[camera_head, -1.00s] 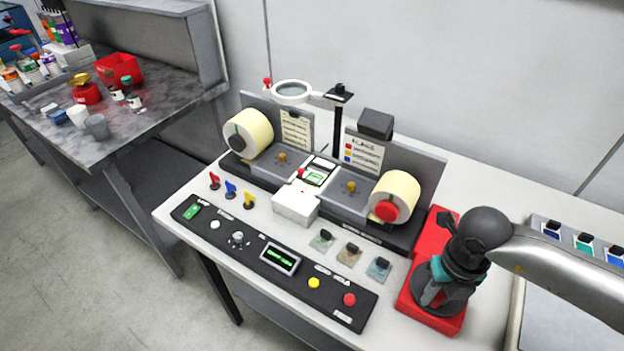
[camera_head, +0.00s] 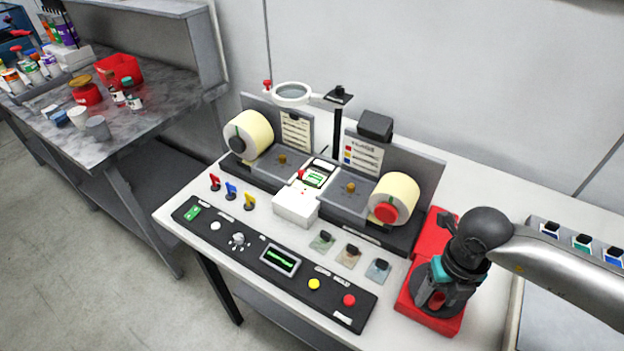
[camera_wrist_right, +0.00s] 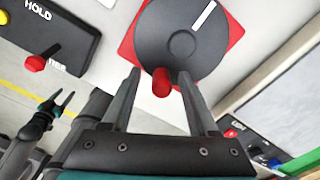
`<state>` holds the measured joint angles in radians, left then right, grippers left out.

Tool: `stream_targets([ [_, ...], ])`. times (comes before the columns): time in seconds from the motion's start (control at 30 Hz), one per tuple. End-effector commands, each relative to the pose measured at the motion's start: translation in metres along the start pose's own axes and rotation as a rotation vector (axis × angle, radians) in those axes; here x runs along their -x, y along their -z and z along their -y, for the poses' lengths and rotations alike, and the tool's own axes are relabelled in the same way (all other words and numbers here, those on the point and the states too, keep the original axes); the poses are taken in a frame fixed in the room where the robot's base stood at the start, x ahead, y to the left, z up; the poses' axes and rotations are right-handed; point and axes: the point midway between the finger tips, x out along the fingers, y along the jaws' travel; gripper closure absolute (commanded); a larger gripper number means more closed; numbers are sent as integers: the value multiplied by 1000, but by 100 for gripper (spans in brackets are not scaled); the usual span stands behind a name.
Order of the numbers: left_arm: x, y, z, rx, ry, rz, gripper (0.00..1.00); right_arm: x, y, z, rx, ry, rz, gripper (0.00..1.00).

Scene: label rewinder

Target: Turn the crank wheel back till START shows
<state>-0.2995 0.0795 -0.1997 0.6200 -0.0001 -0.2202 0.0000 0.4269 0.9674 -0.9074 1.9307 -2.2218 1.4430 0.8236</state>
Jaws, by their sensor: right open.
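The crank wheel (camera_wrist_right: 182,40) is a dark disc with a white mark near its rim and a red knob (camera_wrist_right: 161,82). It sits on a red base (camera_head: 417,319) at the table's right end; in the head view my right arm hides most of it. My right gripper (camera_wrist_right: 158,82) is open, with one finger on each side of the knob and gaps visible. In the head view the right gripper (camera_head: 436,300) points down over the base. My left gripper (camera_wrist_right: 60,105) shows small in the wrist view, fingers apart. The label window (camera_head: 316,177) shows green print too small to read.
The rewinder carries two cream rolls, left (camera_head: 250,134) and right (camera_head: 394,198). A black control panel (camera_head: 245,262) with a small display (camera_head: 280,260) lies in front. A magnifier (camera_head: 292,94) stands above. A tray of labels (camera_head: 583,240) is at right, beyond my arm.

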Motion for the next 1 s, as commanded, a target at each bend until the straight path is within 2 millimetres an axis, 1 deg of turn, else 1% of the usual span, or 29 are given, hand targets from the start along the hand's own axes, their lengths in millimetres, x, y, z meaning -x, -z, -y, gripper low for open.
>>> stream_targets([
  [0.03,8,1,0,0,0,0,40,10,-1,0,0,-1,2,40],
  [0.1,14,1,0,0,0,0,40,18,-1,0,1,-2,3,40],
  [0.7,60,5,1,-1,0,1,40,79,-2,-1,2,-5,9,40],
  [0.8,64,5,1,-1,0,1,40,84,-2,-1,2,-5,8,40],
  [1.0,63,5,1,-1,0,1,40,83,-2,-1,2,-5,7,40],
])
